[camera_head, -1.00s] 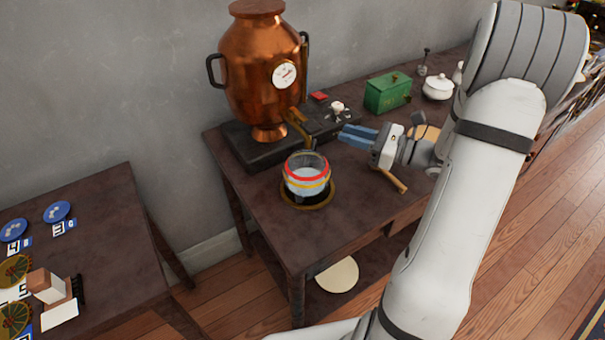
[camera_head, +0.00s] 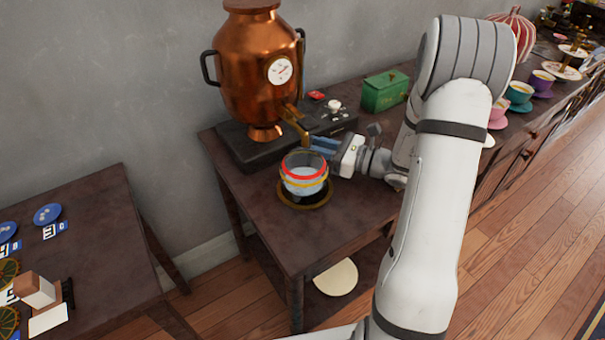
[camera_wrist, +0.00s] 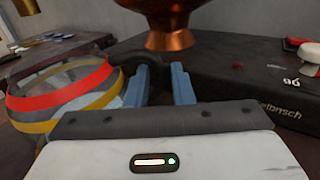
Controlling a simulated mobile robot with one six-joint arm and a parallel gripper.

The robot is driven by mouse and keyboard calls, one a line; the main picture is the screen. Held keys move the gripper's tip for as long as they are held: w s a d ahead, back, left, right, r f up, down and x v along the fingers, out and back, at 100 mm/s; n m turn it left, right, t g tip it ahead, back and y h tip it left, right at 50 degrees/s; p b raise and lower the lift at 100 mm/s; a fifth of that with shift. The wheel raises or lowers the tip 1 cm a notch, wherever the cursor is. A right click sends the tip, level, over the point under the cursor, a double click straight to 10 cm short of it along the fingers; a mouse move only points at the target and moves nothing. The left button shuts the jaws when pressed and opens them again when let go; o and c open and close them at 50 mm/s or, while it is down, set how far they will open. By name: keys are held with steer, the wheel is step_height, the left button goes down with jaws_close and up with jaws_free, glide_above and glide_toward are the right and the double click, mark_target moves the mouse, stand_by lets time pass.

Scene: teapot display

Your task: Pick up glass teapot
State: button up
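The glass teapot (camera_head: 304,184) has a red and a yellow band and stands upright on a round brass-rimmed coaster (camera_head: 318,205) near the table's front left corner. In the wrist view the teapot (camera_wrist: 62,100) fills the left side, its dark handle (camera_wrist: 128,60) curving toward my left finger. My gripper (camera_head: 318,146), with blue fingers, is just behind and right of the teapot. The wrist view shows the two fingers of my gripper (camera_wrist: 161,75) apart with a gap between them. Whether the left finger touches the handle cannot be told.
A copper samovar (camera_head: 256,75) with a spout stands on a black base (camera_head: 245,146) close behind the fingers. A green box (camera_head: 385,92) is farther back. Cups (camera_head: 518,92) line the counter at right. The tabletop in front of the coaster is clear.

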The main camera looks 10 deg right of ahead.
steer(key=shift+c, duration=0.4)
jaws_close()
steer(key=shift+r, duration=0.2)
